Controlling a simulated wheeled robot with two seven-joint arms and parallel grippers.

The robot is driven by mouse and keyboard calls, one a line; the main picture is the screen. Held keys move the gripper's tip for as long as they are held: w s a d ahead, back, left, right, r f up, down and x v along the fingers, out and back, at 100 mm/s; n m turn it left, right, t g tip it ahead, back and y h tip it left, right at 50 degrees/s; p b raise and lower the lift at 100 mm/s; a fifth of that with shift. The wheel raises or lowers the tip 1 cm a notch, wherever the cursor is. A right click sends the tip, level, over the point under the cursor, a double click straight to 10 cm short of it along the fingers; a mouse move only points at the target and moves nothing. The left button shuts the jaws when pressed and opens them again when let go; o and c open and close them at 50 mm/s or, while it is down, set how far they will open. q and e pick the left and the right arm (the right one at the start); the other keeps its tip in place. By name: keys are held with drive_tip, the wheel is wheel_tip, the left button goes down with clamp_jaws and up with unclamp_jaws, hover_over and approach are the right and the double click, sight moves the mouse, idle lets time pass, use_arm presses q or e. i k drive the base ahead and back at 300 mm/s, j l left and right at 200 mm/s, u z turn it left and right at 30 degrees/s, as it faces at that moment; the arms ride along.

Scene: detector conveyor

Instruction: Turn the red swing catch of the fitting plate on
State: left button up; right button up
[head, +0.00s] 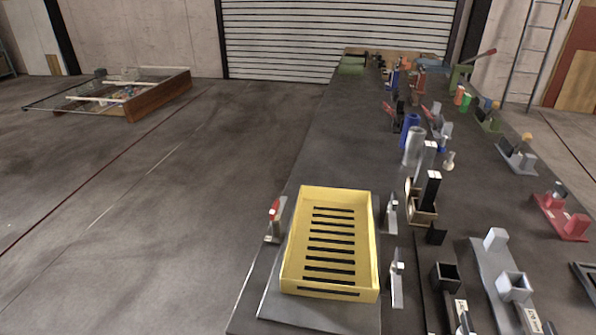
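The fitting plate (258,284) is a grey plate at the near left edge of the long dark table. A yellow slotted tray (375,250) sits on it. The red swing catch (274,208) is on a small grey block at the tray's left side, near the table's left edge. It looks upright and apart from the tray wall; its exact angle is too small to tell. Neither my left nor my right gripper is in view.
Two grey brackets (391,212) (397,277) stand along the tray's right side. Further right are a black open box (446,277), a grey fixture (495,262) and a red fixture (562,217). Several cylinders and blocks stand farther back. Open floor lies left of the table.

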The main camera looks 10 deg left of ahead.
sight(274, 214)
drive_tip(key=j+u, duration=0.9)
